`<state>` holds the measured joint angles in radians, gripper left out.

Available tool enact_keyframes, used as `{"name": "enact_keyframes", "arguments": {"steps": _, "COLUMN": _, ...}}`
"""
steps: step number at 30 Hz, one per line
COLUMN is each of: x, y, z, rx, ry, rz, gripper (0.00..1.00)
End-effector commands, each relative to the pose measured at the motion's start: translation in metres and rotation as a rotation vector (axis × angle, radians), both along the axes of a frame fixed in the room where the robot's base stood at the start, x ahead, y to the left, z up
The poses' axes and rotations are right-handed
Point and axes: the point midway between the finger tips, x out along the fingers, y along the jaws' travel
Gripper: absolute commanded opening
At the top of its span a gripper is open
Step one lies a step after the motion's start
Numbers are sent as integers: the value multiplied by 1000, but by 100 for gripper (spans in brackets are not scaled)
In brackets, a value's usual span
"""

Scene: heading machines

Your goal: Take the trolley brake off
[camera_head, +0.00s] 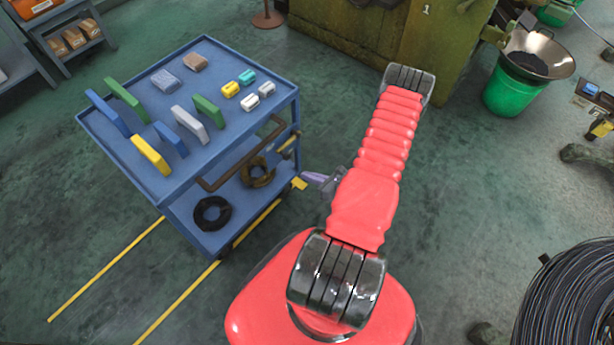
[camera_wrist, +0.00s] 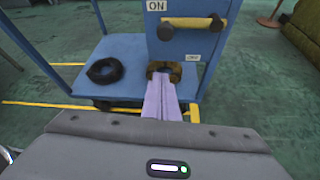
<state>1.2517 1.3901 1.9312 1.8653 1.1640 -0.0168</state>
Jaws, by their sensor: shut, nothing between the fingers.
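The blue trolley (camera_head: 125,150) stands left of my arm in the head view. In the wrist view, a blue panel (camera_wrist: 185,52) on its end carries a yellow bar (camera_wrist: 190,22) with dark ends, lying nearly level. An ON label (camera_wrist: 156,5) is above the bar's left end and a second label (camera_wrist: 193,57), apparently OFF, is below right. In the head view, the bar (camera_head: 288,143) is small at the trolley's right end. My gripper (camera_wrist: 162,78), with pale purple fingers, is shut and empty, below the bar and apart from it. It also shows beside the trolley (camera_head: 308,176).
Coloured blocks lie on the trolley top; a black coil (camera_head: 211,213) and a brown coil (camera_head: 258,172) are on its lower shelf. A brown handle rail (camera_head: 240,155) juts from its near side. A green machine (camera_head: 400,40) stands behind, a wire coil (camera_head: 570,300) at right. Floor between is clear.

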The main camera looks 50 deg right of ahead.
Motion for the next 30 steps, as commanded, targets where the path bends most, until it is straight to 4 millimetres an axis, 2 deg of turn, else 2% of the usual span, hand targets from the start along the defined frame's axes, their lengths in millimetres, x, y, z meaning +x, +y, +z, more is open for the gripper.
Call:
{"name": "enact_keyframes", "arguments": {"steps": 20, "x": 74, "y": 9, "z": -36, "rx": 0, "ry": -1, "rz": 4, "gripper": 0}}
{"name": "enact_keyframes", "arguments": {"steps": 30, "x": 78, "y": 3, "z": -5, "rx": 0, "ry": 0, "rz": 1, "gripper": 0}}
